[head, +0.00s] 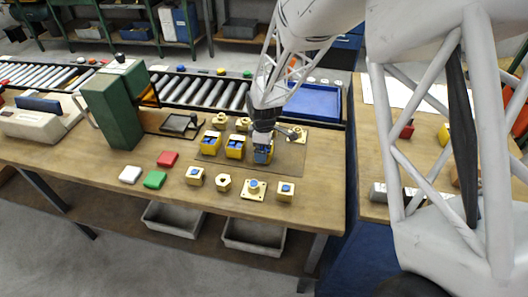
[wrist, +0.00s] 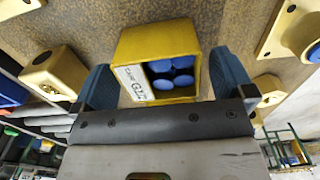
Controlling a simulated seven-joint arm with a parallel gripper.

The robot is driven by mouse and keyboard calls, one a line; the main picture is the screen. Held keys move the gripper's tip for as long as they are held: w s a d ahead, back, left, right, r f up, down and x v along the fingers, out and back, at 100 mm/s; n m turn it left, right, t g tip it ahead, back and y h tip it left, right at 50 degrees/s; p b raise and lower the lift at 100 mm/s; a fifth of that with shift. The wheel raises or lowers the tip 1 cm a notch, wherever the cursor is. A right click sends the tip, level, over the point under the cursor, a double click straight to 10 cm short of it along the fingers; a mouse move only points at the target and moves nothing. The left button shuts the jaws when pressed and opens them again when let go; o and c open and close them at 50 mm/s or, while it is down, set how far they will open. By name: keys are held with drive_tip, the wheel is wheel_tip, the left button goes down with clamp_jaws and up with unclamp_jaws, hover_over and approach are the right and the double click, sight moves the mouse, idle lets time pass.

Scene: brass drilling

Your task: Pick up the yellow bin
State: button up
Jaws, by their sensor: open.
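A yellow bin (wrist: 155,42) with a white label and several blue round pieces inside lies between the two blue fingers of my gripper (wrist: 161,64) in the wrist view. The fingers are open, one on each side of the bin, with a visible gap on at least the left side. In the head view my gripper (head: 263,140) points down over this bin (head: 261,157), the rightmost of three similar bins, and partly hides it. The other two yellow bins, the middle one (head: 235,153) and the left one (head: 210,149), stand to its left, also holding blue pieces.
Cream-coloured blocks (head: 194,176) stand in front of the bins and more behind them. Red (head: 167,159), white and green pieces lie to the left, near a green machine (head: 113,108). A blue tray (head: 313,101) is behind at right.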

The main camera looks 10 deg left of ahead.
drive_tip(key=c, duration=1)
drive_tip(key=shift+o, duration=0.2)
drive_tip(key=shift+r, duration=0.15)
wheel_tip(320, 180, up, 10)
idle(0.5)
